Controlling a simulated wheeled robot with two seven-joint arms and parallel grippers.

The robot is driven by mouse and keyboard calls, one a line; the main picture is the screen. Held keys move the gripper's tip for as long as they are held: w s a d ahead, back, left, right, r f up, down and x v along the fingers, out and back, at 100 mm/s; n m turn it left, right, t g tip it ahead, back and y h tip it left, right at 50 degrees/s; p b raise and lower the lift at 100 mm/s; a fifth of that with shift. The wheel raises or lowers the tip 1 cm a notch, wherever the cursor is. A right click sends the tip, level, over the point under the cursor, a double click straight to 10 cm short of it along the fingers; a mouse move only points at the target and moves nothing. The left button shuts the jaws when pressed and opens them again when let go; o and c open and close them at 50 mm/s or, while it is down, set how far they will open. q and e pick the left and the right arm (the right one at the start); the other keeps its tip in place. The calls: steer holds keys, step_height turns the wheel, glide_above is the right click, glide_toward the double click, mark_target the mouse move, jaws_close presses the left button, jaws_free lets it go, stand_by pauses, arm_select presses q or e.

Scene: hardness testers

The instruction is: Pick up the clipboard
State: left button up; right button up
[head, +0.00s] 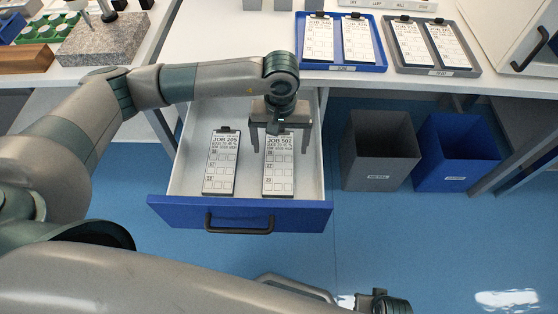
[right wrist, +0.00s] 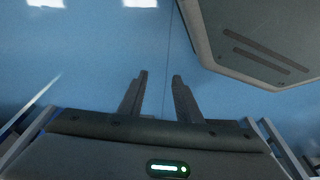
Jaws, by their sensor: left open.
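Two clipboards with white job sheets lie in the open blue-fronted drawer (head: 180,211). The left clipboard (head: 220,165) reads JOB 205. The right clipboard (head: 279,172) appears to read JOB 502. My left gripper (head: 280,146) is open above the drawer, at the top end of the right clipboard, with one finger on each side of it. The gripper covers the clip end. I cannot tell the exact height of the fingers. My right gripper (right wrist: 158,90) is open and empty in the right wrist view, over the blue floor.
A grey bin (head: 377,155) and a blue bin (head: 455,155) stand on the floor right of the drawer. A granite block (head: 105,40) is at upper left.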

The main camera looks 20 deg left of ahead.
mark_target(279, 161)
steer(key=shift+w+r, duration=0.15)
arm_select(q)
steer(key=shift+f, duration=0.1)
steer(key=shift+s+f, duration=0.15)
steer(key=shift+f, duration=0.05)
steer(key=f, duration=0.2)
steer(key=f+p, duration=0.1)
steer(key=shift+s+f, duration=0.3)
steer(key=shift+f, duration=0.5)
arm_select(e)
steer(key=f, duration=0.1)
steer(key=s+f, duration=0.1)
steer(key=f, duration=0.1)
steer(key=shift+d+f, duration=0.1)
steer(key=shift+d, duration=0.05)
arm_select(q)
steer(key=c, duration=1.3)
